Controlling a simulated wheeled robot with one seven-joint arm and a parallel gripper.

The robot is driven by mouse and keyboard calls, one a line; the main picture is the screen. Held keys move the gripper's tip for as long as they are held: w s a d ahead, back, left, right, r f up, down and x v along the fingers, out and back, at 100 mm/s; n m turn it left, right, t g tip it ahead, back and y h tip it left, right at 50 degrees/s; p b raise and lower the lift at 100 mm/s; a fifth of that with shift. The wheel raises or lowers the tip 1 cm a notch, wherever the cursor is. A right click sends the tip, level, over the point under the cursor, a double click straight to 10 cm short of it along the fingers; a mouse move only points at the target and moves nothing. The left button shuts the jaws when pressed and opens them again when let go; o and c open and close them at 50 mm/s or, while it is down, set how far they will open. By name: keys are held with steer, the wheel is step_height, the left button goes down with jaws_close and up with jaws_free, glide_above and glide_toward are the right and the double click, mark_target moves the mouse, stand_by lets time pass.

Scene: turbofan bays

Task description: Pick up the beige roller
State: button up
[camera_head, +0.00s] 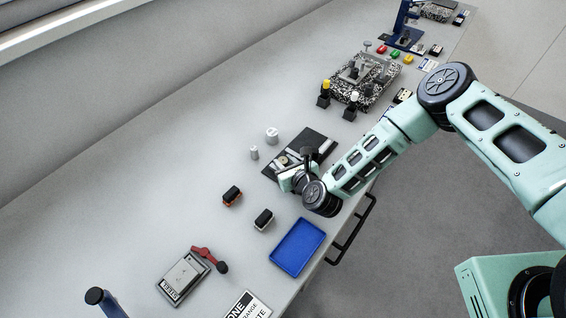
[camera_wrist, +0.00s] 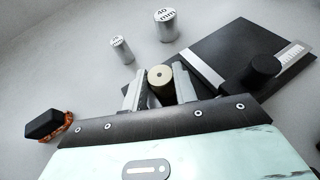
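The fingers look open, with a narrow gap at the left finger; contact at the right finger is hard to tell. The gripper body hides the roller's lower part. In the head view my gripper (camera_head: 286,170) is low over the bench.
Two grey cylinders, marked 40 mm (camera_wrist: 166,25) and smaller (camera_wrist: 121,49), stand beyond the fingers. The black board (camera_wrist: 222,55) holds a metal scale (camera_wrist: 292,56) and a black knob (camera_wrist: 260,70). A black-orange brush (camera_wrist: 47,124) lies left. A blue tray (camera_head: 297,247) sits near the bench edge.

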jaws_close()
steer(key=shift+r, duration=0.1)
